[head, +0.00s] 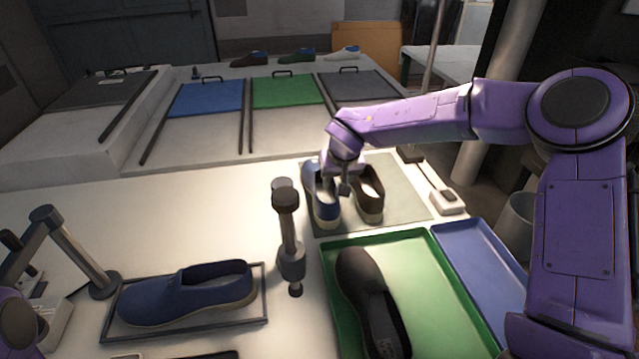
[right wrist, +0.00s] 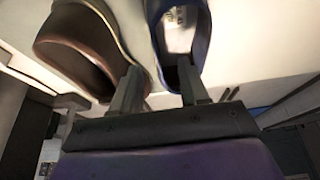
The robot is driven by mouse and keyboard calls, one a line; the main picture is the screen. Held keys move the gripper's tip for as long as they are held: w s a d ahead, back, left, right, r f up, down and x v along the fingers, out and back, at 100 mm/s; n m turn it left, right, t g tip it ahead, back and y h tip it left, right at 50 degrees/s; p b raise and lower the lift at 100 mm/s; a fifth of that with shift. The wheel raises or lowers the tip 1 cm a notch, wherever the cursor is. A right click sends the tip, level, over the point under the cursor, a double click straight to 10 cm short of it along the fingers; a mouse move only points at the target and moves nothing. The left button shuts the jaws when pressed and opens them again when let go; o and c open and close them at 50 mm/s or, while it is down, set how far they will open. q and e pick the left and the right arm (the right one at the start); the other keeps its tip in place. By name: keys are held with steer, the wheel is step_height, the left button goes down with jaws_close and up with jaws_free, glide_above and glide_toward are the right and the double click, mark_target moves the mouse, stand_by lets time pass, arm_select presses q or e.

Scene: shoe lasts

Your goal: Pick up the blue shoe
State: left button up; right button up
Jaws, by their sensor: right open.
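A blue shoe (head: 322,212) with a light sole stands on a grey mat beside a brown shoe (head: 371,200). My right gripper (head: 343,187) is open and low over this pair, partly hiding both shoes. In the right wrist view, one finger of my gripper (right wrist: 159,76) overlaps the opening of the blue shoe (right wrist: 205,42). The other finger is between it and the brown shoe (right wrist: 70,45). I cannot tell whether the fingers touch either shoe. Another blue shoe (head: 185,294) lies in a dark frame at the front left. My left gripper is out of view.
A green tray (head: 440,290) holds a dark brown shoe (head: 362,280); a blue tray (head: 478,262) is beside it. A dark upright post (head: 288,232) stands left of the mat. Blue and green panels (head: 287,91) and several shoes are at the back.

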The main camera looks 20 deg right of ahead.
mark_target(320, 182)
steer(key=x, duration=0.5)
steer(key=shift+a+f, duration=0.1)
steer(key=shift+f, duration=0.15)
jaws_close()
steer(key=shift+r, duration=0.1)
